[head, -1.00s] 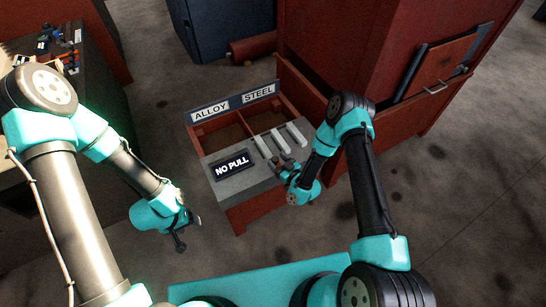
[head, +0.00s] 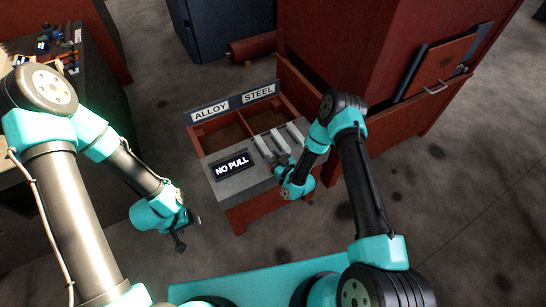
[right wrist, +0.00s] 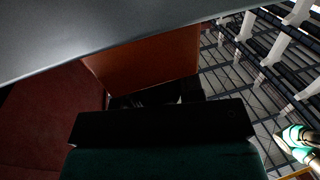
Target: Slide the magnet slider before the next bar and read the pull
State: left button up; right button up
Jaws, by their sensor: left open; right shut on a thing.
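Three pale bars lie side by side on the grey bench top: a left bar (head: 263,146), a middle bar (head: 279,140) and a right bar (head: 295,133). The display (head: 232,166) to their left reads "NO PULL". My right gripper (head: 283,163) is at the near ends of the bars, shut on the magnet slider, which the gripper mostly hides. I cannot tell exactly which bar the slider faces. My left gripper (head: 185,232) is open and empty, left of and nearer than the bench, away from it.
Behind the bars are two red-walled bins under an ALLOY sign (head: 210,111) and a STEEL sign (head: 258,95). A tall red cabinet (head: 350,45) stands close behind on the right. A dark bench with small items is at the far left. The floor between is clear.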

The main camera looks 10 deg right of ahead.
grip_shut()
jog(key=w+d, duration=0.1)
jog(key=d, duration=0.2)
jog(key=w+d, duration=0.1)
jog(key=d, duration=0.1)
jog(key=w+d, duration=0.1)
jog(key=d, duration=0.2)
jog(key=shift+d, duration=0.35)
jog(key=o, duration=0.7)
grip_release()
jog(key=shift+a, duration=0.1)
jog(key=shift+o, duration=0.2)
jog(key=shift+s, duration=0.1)
jog(key=v, duration=1.7)
jog(key=shift+s, duration=0.15)
